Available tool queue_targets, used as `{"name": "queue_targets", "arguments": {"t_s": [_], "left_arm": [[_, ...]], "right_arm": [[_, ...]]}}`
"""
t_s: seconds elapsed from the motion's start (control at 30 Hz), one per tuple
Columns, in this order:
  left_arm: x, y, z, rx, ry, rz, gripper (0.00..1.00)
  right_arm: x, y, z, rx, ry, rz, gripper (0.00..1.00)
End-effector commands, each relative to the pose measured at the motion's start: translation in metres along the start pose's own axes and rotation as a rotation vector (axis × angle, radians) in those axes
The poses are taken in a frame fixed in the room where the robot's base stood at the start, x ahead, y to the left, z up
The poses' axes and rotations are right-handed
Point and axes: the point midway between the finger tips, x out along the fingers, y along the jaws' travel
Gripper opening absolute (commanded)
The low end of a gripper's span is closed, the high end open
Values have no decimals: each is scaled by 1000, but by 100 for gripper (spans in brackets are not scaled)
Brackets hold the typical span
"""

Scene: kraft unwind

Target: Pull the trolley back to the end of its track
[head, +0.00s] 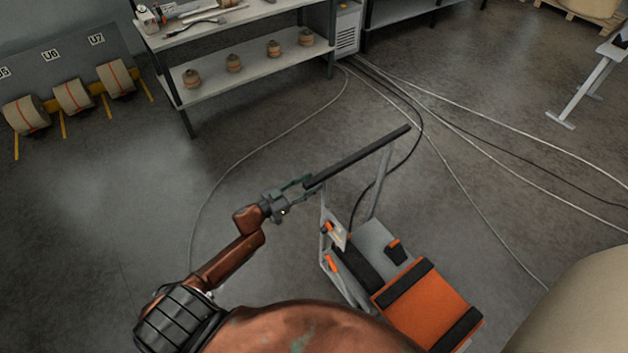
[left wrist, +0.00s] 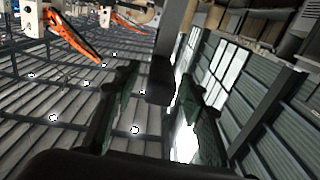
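The trolley has a pale frame (head: 378,192), an orange load with black bands (head: 425,300) on its deck, and a dark handle bar (head: 360,155) raised across its top. The bar slopes up to the right. My left gripper (head: 297,187) is at the bar's left end. In the left wrist view, the fingers of my left gripper (left wrist: 160,100) are apart. The dark bar end (left wrist: 160,92) shows between them, with visible gaps at both sides. My right gripper is not in view. I cannot make out the track or its end.
A shelf bench (head: 245,70) with several small spools stands at the back. Several rolls on a yellow rack (head: 75,97) are at the left. Cables (head: 430,140) cross the floor. A large beige roll (head: 575,310) is at the lower right. The floor at the left is open.

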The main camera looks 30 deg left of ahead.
Motion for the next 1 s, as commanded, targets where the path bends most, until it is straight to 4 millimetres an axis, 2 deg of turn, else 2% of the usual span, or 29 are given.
{"name": "queue_targets", "arguments": {"t_s": [0.2, 0.47, 1.0], "left_arm": [[18, 0, 0, 1, -2, 0, 38], [19, 0, 1, 0, -2, 0, 38], [19, 0, 0, 0, -1, -1, 2]], "right_arm": [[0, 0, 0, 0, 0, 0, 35], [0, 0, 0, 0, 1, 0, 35], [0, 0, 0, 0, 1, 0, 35]]}}
